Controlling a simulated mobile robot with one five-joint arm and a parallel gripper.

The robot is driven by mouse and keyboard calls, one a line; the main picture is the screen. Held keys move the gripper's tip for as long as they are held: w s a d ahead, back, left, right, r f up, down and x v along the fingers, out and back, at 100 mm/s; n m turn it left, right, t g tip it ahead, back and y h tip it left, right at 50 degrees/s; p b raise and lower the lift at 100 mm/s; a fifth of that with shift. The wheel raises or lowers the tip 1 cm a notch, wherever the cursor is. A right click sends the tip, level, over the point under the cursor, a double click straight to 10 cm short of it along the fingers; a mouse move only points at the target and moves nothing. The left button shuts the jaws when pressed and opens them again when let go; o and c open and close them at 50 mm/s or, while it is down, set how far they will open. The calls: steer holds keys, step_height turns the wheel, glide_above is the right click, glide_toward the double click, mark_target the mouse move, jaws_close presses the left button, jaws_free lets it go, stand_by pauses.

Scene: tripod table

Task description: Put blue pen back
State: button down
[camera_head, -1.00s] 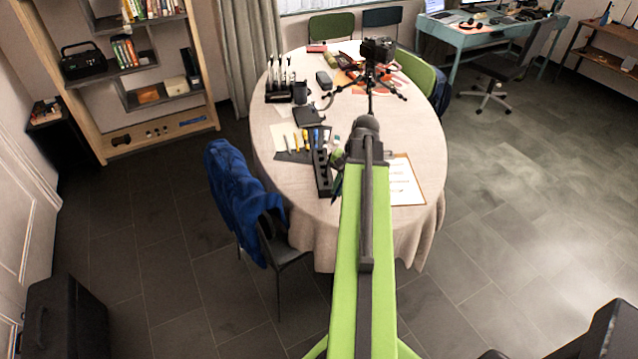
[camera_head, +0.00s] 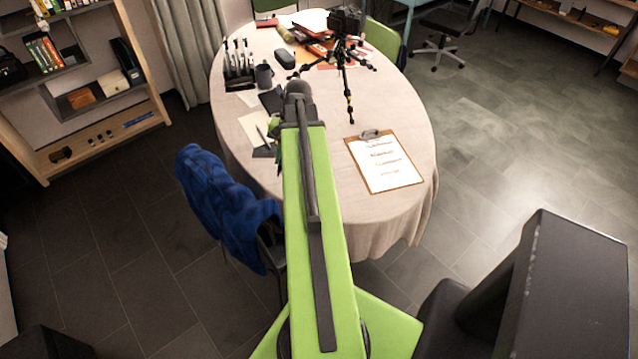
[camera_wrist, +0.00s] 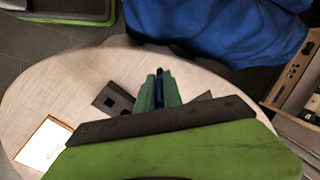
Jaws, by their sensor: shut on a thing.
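In the wrist view, my gripper (camera_wrist: 159,88) is shut on the blue pen (camera_wrist: 160,77), a thin dark blue strip between the two green fingers. It is held over the table, and most of the pen is hidden by the fingers.
The round table (camera_head: 385,105) bears a clipboard (camera_head: 384,162), a camera tripod (camera_head: 345,60), a dark mug (camera_head: 264,76) and a black rack of upright tools (camera_head: 238,70). A chair with a blue jacket (camera_head: 222,200) stands at its left edge. Cloth around the clipboard is clear.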

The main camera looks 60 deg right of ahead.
steer(key=s+d+r+m+g+h+p, duration=0.1)
steer(key=s+d+r+m+p, duration=0.15)
steer(key=s+d, duration=0.55)
steer(key=s+d+r+m+g+h+p, duration=0.1)
steer(key=s+d+r+p, duration=0.3)
steer(key=s, duration=0.8)
steer(key=shift+n, duration=0.35)
steer(key=w+a+f+b, duration=0.1)
steer(key=w+f+b, duration=0.2)
steer(key=f+b, duration=0.1)
steer(key=w+a+f+b, duration=0.1)
steer(key=w+f+b, duration=0.3)
steer(key=f, duration=0.1)
steer(key=w+a+f+b, duration=0.2)
steer(key=w+f+b, duration=0.2)
steer(key=shift+a+f+b, duration=0.1)
steer(key=shift+f+b, duration=0.05)
steer(key=shift+b, duration=0.25)
steer(key=c, duration=1.5)
jaws_free()
steer(key=shift+r, duration=0.2)
step_height(320, 180, up, 12)
steer(key=p, duration=1.2)
steer(key=shift+r+p, duration=0.1)
steer(key=shift+p, duration=0.2)
